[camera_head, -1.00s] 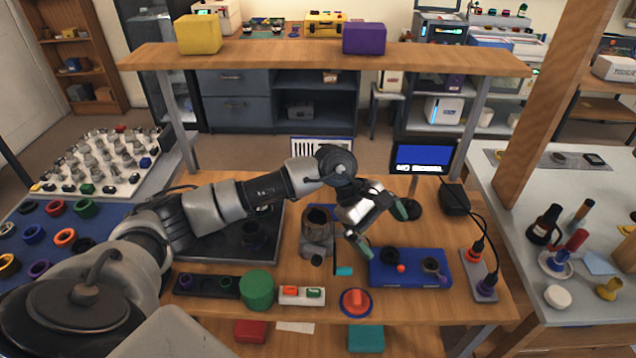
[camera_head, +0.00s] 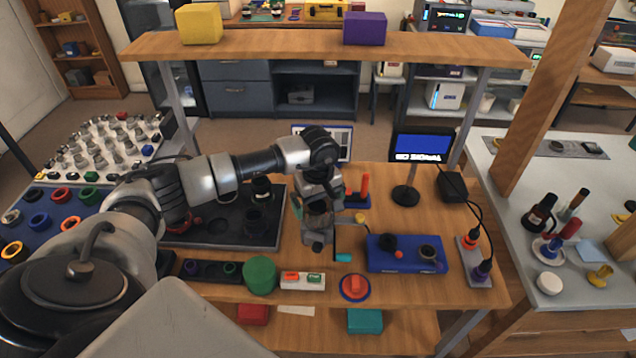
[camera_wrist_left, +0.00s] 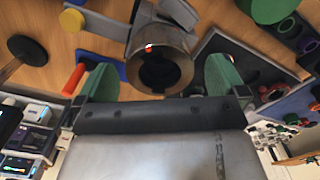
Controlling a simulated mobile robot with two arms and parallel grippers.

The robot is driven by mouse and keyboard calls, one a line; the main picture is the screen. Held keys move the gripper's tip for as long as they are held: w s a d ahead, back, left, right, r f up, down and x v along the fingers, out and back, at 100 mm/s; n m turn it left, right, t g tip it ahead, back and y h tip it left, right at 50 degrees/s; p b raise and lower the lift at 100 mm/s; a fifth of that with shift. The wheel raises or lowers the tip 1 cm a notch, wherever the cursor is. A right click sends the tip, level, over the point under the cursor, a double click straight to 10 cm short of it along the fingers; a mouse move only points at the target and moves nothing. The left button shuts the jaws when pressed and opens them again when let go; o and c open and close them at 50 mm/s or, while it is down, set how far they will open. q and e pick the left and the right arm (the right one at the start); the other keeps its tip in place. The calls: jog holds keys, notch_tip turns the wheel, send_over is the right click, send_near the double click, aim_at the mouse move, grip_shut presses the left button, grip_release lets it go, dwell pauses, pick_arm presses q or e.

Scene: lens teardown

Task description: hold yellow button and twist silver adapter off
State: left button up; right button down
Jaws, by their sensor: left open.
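The silver adapter (camera_wrist_left: 160,48) is a metal ring with a dark round bore, facing the camera in the left wrist view. In the head view it is mostly hidden under my left gripper, with its stand (camera_head: 317,240) showing below. The yellow button (camera_head: 360,218) is a small round knob just right of it, also in the left wrist view (camera_wrist_left: 72,20) at the upper left. My left gripper (camera_wrist_left: 160,78) is open, its green fingertips on either side of the adapter with visible gaps. It points down over the adapter in the head view (camera_head: 316,205). My right gripper is not in view.
A red-handled tool (camera_head: 364,188) stands on a blue base close right of the gripper. A blue box (camera_head: 380,262), a green cylinder (camera_head: 260,275) and a red-blue button (camera_head: 355,287) lie in front. A dark tray (camera_head: 220,235) is at left, a screen (camera_head: 422,147) behind.

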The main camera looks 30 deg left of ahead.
aim_at(318, 210)
pick_arm(q)
jog(key=shift+f, duration=1.1)
jog(key=c, duration=0.9)
jog(key=shift+n, duration=0.3)
jog(key=shift+c, duration=0.2)
jog(key=shift+r+p, duration=0.5)
jog(key=shift+r, duration=0.5)
jog(key=shift+r, duration=0.1)
jog(key=shift+r+p, duration=1.3)
jog(key=shift+r, duration=1.15)
